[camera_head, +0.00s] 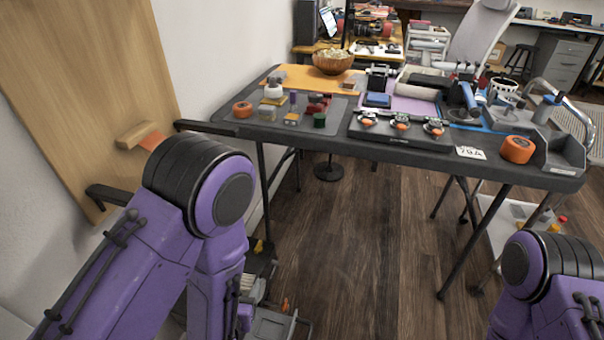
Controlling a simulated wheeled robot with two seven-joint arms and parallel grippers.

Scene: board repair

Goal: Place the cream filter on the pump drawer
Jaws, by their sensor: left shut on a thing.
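A small cream-white round piece (273,91) sits on the grey mat (337,107) at the table's left end. It is too small to tell if it is the cream filter. A dark tray (383,136) with several orange-ringed round fittings lies at the table's front middle. I cannot tell if it is the pump drawer. My left arm bends in the left foreground and runs down out of the bottom edge. Its fingers do not show. Only the bend of my right arm shows at bottom right, and its gripper is out of the picture.
A wooden panel (88,75) stands at the left, close to my left arm. Cluttered gear (280,324) lies low beside my left arm. The wooden floor (345,260) before the table is clear.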

